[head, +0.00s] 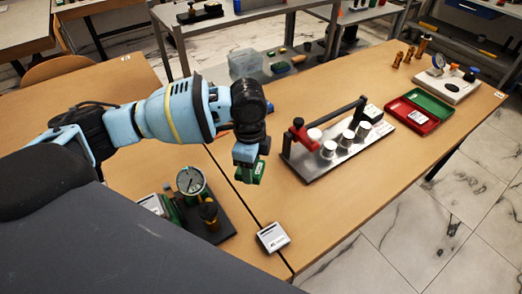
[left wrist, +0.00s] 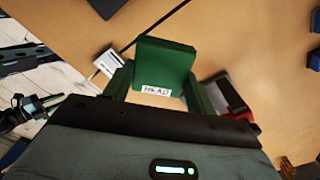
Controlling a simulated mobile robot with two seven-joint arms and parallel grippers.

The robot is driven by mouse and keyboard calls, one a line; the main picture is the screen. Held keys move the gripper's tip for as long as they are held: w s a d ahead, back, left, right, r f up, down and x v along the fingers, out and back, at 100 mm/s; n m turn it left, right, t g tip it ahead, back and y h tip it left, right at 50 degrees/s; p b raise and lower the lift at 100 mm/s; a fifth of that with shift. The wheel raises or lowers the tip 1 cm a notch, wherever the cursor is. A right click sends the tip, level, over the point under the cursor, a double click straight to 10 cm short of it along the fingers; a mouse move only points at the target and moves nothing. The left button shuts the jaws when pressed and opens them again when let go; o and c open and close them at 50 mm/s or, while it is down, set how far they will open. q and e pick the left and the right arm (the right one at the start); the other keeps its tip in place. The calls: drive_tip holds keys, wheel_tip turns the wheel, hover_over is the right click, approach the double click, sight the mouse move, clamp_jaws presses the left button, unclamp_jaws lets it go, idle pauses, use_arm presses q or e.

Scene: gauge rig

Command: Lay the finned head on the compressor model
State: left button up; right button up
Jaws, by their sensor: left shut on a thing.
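My left gripper (head: 247,160) is shut on the finned head, a green block (head: 258,171) with a small white label. It holds the block above the wooden table near the seam between two tabletops. In the left wrist view the green block (left wrist: 165,60) fills the middle, with its label reading HEAD toward the camera. Left of and below the gripper in the head view, a dark base (head: 221,232) carries a round gauge (head: 190,180), a brass knob (head: 208,212) and green parts (head: 172,209). I cannot tell for sure whether this is the compressor model. My right gripper is out of view.
A metal rig with white cylinders (head: 348,138) and a red-ended bar stands to the right. A red and green tray (head: 414,117) lies beyond it. A small white-topped box (head: 272,237) sits at the front edge.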

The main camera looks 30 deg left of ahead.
use_arm(q)
drive_tip(key=n, duration=0.1)
drive_tip(key=s+r+n, duration=0.1)
drive_tip(key=n, duration=0.1)
drive_tip(key=s+r+n, duration=0.1)
drive_tip(key=shift+s+d+n, duration=0.1)
drive_tip(key=shift+d+n, duration=0.2)
drive_tip(key=s+r+n, duration=0.3)
drive_tip(key=s+n, duration=0.3)
drive_tip(key=n, duration=0.5)
drive_tip(key=shift+d+r, duration=0.2)
drive_tip(key=shift+r, duration=0.1)
drive_tip(key=shift+s, duration=0.15)
